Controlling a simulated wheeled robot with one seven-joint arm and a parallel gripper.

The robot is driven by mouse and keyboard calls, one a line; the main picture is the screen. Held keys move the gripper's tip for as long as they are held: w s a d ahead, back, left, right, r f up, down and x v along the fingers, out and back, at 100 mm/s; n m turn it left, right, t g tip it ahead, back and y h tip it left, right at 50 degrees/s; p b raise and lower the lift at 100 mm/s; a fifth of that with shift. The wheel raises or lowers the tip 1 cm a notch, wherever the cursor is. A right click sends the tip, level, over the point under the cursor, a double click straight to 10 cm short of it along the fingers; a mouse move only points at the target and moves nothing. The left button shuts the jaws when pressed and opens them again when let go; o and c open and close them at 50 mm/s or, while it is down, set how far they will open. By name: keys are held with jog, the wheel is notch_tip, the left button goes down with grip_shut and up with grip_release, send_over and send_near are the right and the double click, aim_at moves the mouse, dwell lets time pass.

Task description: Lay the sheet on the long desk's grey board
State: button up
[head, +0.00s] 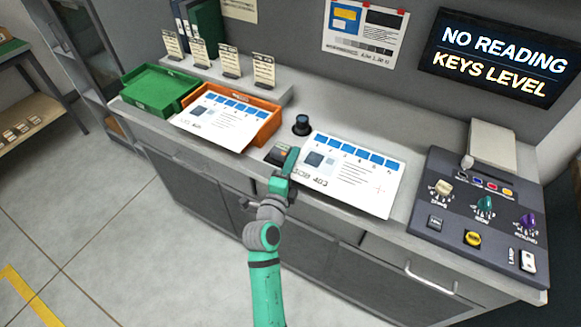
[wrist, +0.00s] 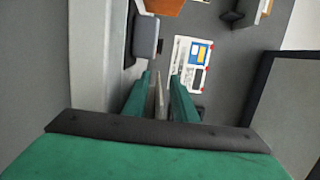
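A white printed sheet (head: 350,172) with a row of blue squares lies flat at the middle of the long desk (head: 420,130), its near right corner close to the front edge. I cannot make out a grey board; anything under the sheet is hidden. My gripper (head: 292,158) is at the sheet's left edge and covers part of its near left corner. In the wrist view, the two green fingers (wrist: 163,90) stand a little apart. A thin pale strip shows between them; I cannot tell whether it is the sheet's edge.
A similar sheet (head: 215,118) lies over the orange tray (head: 265,128), beside a green tray (head: 160,87). A black knob (head: 301,125) stands behind my gripper. A control panel (head: 475,215) fills the right end. A wall screen (head: 500,55) reads "NO READING KEYS LEVEL".

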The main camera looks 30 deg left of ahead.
jog(key=shift+w, duration=0.15)
grip_shut()
jog(key=shift+d, duration=0.1)
jog(key=shift+w+d, duration=0.45)
jog(key=shift+d, duration=0.35)
grip_release()
